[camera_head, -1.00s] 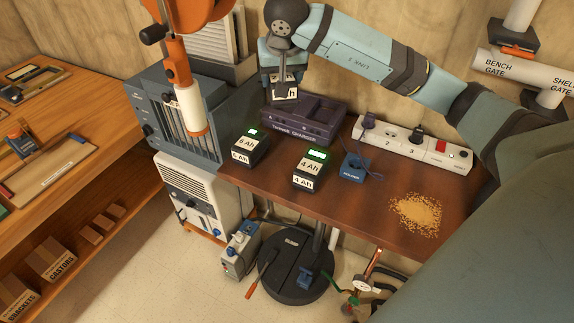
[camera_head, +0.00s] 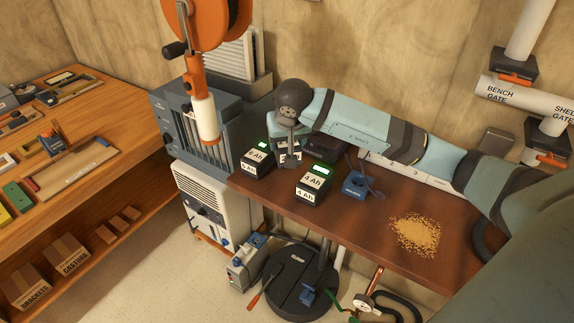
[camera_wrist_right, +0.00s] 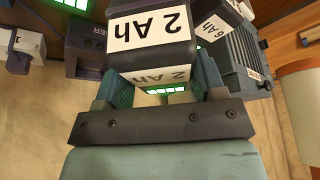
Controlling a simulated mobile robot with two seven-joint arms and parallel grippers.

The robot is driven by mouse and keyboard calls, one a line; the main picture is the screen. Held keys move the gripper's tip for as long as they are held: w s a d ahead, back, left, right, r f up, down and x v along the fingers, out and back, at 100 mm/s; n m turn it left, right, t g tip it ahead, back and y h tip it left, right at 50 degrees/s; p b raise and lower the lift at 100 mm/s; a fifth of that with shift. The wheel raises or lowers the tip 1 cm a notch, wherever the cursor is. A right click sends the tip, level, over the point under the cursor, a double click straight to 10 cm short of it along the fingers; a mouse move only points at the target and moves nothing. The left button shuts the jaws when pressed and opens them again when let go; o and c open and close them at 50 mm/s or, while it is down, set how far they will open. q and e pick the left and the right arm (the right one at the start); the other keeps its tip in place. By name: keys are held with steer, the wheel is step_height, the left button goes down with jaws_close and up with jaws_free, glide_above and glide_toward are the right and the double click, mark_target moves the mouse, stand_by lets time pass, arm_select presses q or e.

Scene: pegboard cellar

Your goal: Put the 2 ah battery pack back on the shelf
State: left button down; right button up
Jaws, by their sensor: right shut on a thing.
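My right gripper (camera_head: 288,142) is shut on the 2 Ah battery pack, a dark block with a white label. In the head view the pack (camera_head: 290,152) is largely hidden by the gripper and shows between the two other packs. The right wrist view shows the pack (camera_wrist_right: 150,35) large, with "2 Ah" labels, between the fingers (camera_wrist_right: 163,88). I cannot tell its exact height above the bench. A wooden shelf unit (camera_head: 125,190) stands at the left, with trays on top and boxes below. My left gripper is not in view.
The 6 Ah pack (camera_head: 256,160) and 4 Ah pack (camera_head: 314,185) stand close to the held pack. The charger (camera_head: 325,146) is behind, partly hidden. A blue holder (camera_head: 354,184), power strip (camera_head: 415,172) and sawdust (camera_head: 418,234) lie right. An orange-and-white hanging tool (camera_head: 205,115) hangs left.

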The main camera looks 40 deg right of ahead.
step_height(320, 180, down, 4)
steer(key=shift+f, duration=2.2)
steer(key=shift+f, duration=0.15)
steer(key=o, duration=0.5)
steer(key=shift+f, duration=0.1)
steer(key=shift+o, duration=0.8)
